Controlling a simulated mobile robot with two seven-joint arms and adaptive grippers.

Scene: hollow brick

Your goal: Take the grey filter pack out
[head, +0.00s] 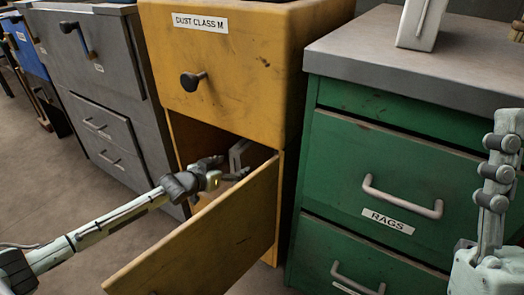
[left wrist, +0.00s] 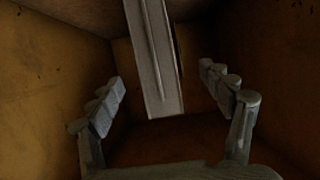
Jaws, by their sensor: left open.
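The grey filter pack (head: 238,154) stands inside the open lower compartment of the yellow cabinet. In the left wrist view the filter pack (left wrist: 155,60) is a pale grey upright slab, slightly tilted, with a ridge down its face. My left gripper (head: 233,168) reaches into the compartment over the open door. Its fingers are open, one on each side of the slab's line, and a gap shows between slab and fingers. The left gripper (left wrist: 165,88) holds nothing. Part of my right gripper (head: 502,145) shows at the right edge; its opening cannot be made out.
The yellow cabinet (head: 225,60) is labelled DUST CLASS M. The compartment's walls (left wrist: 45,90) are close around the left gripper. A green drawer cabinet (head: 385,165) stands right, grey cabinets (head: 95,60) left.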

